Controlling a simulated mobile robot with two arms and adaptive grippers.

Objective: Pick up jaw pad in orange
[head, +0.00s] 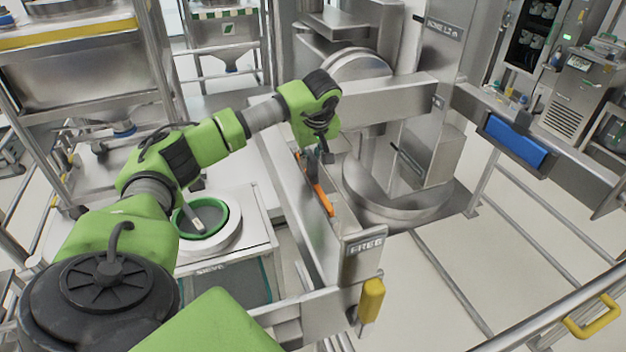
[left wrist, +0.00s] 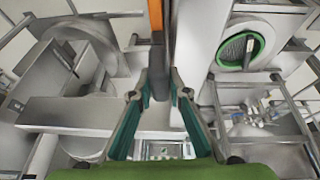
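An orange jaw pad (head: 324,198) stands out as a narrow orange strip along the metal beam in the head view. In the left wrist view an orange strip (left wrist: 156,16) shows at the top centre. My left gripper (head: 318,158) is above the beam, near the far end of the orange strip. In the left wrist view the left gripper's fingers (left wrist: 158,82) are apart, with a dark grey bar between their tips. I cannot tell whether they touch it. My right gripper is not in view.
A metal beam (head: 362,262) marked "FREE" runs beneath my left gripper. A metal column (head: 437,70) stands behind it. A round green-rimmed opening (head: 228,213) is left of the beam, and a yellow handle (head: 372,300) is at its near end. Open floor lies right.

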